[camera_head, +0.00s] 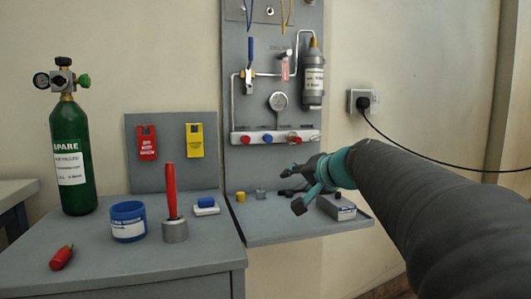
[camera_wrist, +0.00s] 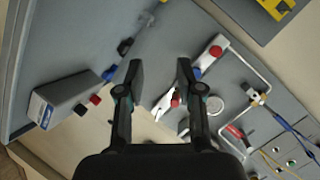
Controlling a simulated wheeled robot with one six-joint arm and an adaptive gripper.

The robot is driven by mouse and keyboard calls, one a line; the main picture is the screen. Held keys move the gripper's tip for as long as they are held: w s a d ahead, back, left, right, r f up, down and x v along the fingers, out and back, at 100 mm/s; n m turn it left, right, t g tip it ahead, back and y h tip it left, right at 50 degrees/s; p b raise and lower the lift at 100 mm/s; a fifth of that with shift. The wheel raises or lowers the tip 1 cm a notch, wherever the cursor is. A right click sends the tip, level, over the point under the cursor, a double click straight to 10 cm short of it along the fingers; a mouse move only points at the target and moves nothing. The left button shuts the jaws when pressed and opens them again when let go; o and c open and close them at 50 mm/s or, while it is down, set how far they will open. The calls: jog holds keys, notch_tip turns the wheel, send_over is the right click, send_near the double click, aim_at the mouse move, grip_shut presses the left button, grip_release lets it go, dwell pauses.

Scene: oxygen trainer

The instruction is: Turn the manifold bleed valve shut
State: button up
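The white manifold (camera_head: 282,137) is a horizontal bar low on the grey wall panel. It carries a red knob (camera_head: 245,139), a blue knob (camera_head: 267,138) and a second red knob (camera_head: 294,140). I cannot tell from its labels which is the bleed valve. In the wrist view the manifold (camera_wrist: 208,57) runs diagonally, partly hidden behind my right finger. One red knob (camera_wrist: 176,102) shows between the fingers, beyond them. My gripper (camera_head: 293,190) is open and empty, below the manifold and above the shelf, touching no knob. It also shows open in the wrist view (camera_wrist: 159,75).
The shelf (camera_head: 285,232) below holds a grey labelled box (camera_head: 337,207) and small caps. A gauge (camera_head: 278,101) and a grey canister (camera_head: 313,80) are above the manifold.

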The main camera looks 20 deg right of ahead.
aim_at(316, 137)
jog(key=w+d+r+m+t+h+b, duration=0.1)
jog(key=w+d+r+m+t+b, duration=0.2)
jog(key=d, duration=0.5)
jog(key=w+d+r+m+t+h, duration=0.2)
jog(key=w+d+r, duration=0.1)
jog(key=w+d, duration=0.4)
jog(key=w+p, duration=0.3)
jog(key=w, duration=0.9)
jog(key=shift+r, duration=0.2)
grip_shut()
